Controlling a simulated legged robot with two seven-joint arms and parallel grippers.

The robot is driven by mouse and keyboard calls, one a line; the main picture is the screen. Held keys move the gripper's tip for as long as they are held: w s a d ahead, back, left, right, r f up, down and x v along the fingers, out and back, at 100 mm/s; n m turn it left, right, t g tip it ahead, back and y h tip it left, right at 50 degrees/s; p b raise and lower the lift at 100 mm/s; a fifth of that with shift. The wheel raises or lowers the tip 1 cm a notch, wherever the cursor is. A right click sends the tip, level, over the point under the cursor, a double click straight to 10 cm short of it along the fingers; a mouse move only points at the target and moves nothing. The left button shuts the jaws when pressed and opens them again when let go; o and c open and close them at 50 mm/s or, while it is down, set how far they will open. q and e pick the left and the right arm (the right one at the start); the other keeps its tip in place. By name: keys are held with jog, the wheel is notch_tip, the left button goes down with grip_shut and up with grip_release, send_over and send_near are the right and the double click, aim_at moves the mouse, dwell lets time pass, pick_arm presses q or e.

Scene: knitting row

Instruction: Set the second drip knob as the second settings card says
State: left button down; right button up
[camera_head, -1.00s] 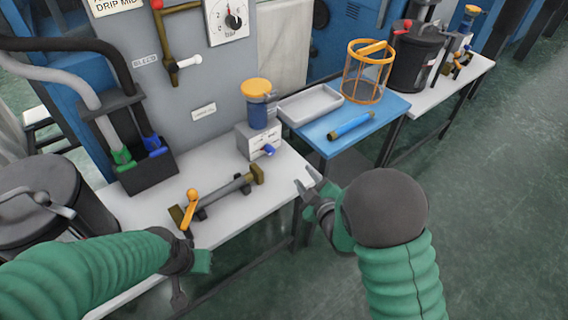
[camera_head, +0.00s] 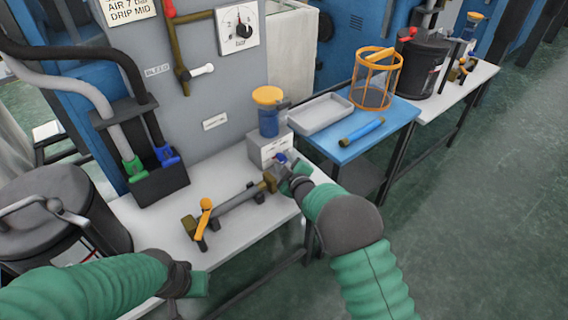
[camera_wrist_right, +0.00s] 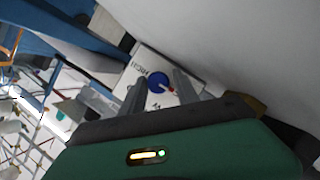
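A settings card (camera_head: 128,10) at the top left of the head view reads "AIR 7 bar DRIP MID". Below it, on the near bench, a grey box (camera_head: 268,147) carries a blue cup with a yellow cap (camera_head: 268,97). The blue drip knob (camera_head: 281,157) is on the box's front; in the right wrist view the knob (camera_wrist_right: 157,80) has a red mark. My right gripper (camera_head: 287,168) is at the knob. In the wrist view its fingers (camera_wrist_right: 160,76) are apart, one to each side of the knob; contact is unclear. My left gripper (camera_head: 190,284) is low, its fingers unclear.
A brown bar with an orange lever (camera_head: 204,217) lies on the white bench (camera_head: 155,235) close to my right gripper. A black hose holder (camera_head: 160,186) and dark pot (camera_head: 55,210) stand left. A blue table (camera_head: 352,152) holds a tray (camera_head: 320,113) and orange basket (camera_head: 376,80).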

jog(key=shift+d, duration=0.1)
jog(key=shift+d, duration=0.1)
jog(key=shift+c, duration=1.3)
grip_shut()
